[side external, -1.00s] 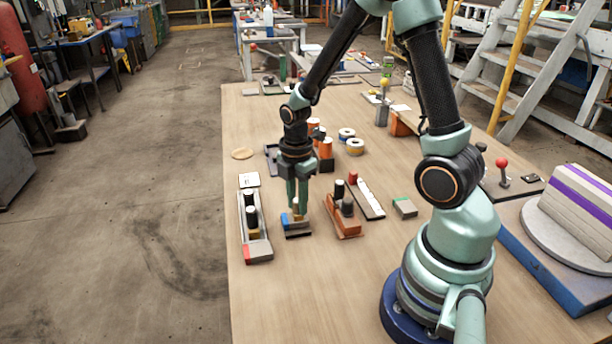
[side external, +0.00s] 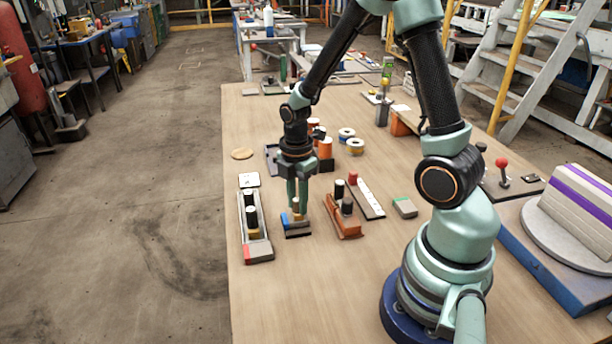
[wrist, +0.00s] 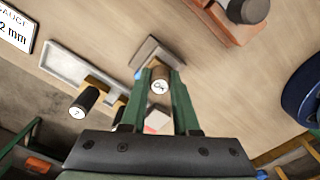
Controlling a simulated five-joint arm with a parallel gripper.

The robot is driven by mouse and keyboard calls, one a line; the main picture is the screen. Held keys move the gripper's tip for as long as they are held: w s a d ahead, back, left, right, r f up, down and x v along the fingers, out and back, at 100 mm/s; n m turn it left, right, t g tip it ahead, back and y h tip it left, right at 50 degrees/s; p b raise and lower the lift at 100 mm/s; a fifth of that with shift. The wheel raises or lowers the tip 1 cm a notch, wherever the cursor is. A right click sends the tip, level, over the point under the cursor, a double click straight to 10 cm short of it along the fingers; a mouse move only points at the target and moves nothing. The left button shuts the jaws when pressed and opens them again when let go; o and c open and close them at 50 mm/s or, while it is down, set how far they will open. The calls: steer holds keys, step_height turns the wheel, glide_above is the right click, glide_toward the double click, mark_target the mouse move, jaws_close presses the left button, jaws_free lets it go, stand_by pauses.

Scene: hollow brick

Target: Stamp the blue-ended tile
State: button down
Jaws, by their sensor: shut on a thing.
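My gripper (side external: 297,206) is shut on a small tan-topped stamp (wrist: 160,84), whose top reads "OK" in the wrist view. The stamp is upright, directly above or on the blue-ended tile (side external: 297,231). This tile is a small grey block with a blue end, lying on the table. In the wrist view the tile (wrist: 152,52) shows partly behind the stamp and fingers. I cannot tell whether the stamp's face touches it.
An orange-brown block (side external: 343,225) with black knobs stands close right. The front table is clear.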

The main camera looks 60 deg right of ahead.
steer(key=shift+r, duration=3.4)
